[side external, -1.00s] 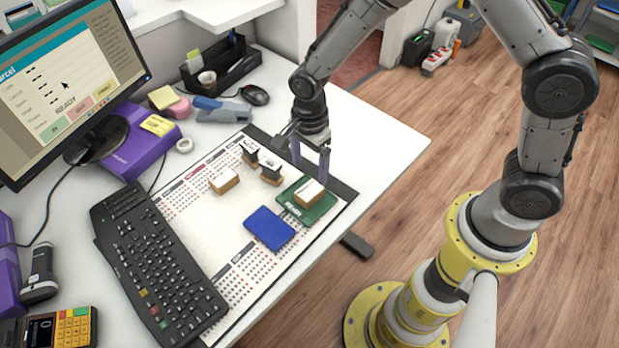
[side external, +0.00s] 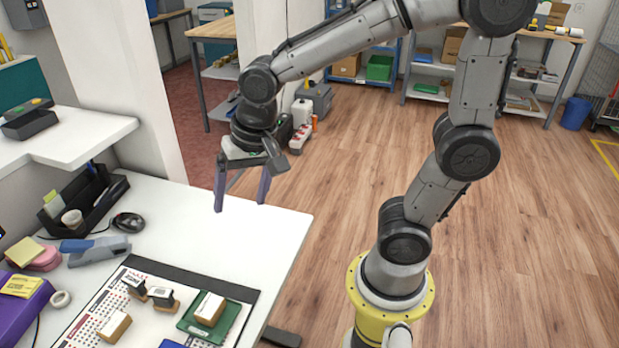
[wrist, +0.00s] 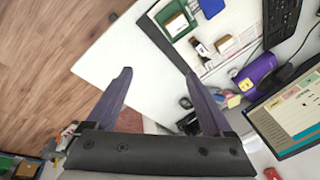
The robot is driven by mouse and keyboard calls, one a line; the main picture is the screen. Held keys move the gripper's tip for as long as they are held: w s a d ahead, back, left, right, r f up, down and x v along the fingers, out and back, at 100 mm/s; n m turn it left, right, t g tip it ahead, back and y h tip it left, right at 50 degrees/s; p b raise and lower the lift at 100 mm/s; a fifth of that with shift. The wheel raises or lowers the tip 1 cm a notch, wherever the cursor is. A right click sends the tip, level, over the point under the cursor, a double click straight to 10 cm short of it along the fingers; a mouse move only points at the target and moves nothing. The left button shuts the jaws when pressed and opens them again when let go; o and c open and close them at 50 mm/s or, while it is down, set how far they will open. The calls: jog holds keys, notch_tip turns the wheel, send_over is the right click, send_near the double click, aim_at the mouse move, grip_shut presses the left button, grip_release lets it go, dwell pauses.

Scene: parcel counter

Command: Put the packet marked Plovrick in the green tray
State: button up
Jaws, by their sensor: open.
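A small tan packet with a white top (side external: 210,308) rests in the green tray (side external: 235,316); its lettering is too small to read. The packet (wrist: 175,25) and green tray (wrist: 160,11) also show at the top of the wrist view. Another tan packet with a white top (side external: 114,327) lies on the mat to the left. My gripper (side external: 240,206) is open and empty, raised above the far part of the white counter, well clear of the tray. Its spread purple fingers show in the wrist view (wrist: 158,73), with nothing between them.
A blue tray (side external: 172,344) is cut off at the bottom edge. A stapler (side external: 95,250) and mouse (side external: 129,222) lie further left. The counter's right part is bare.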

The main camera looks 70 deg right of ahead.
jog(key=s+d+r+n+t, duration=0.1)
jog(key=s+d+r+n, duration=0.1)
jog(key=s+n, duration=0.2)
jog(key=s+d+r+n+t, duration=0.1)
jog(key=s+n, duration=0.3)
jog(key=s, duration=0.4)
jog(key=shift+d+r+n+t, duration=0.3)
jog(key=shift+d+r, duration=0.05)
jog(key=shift+r, duration=0.1)
jog(key=shift+w, duration=0.1)
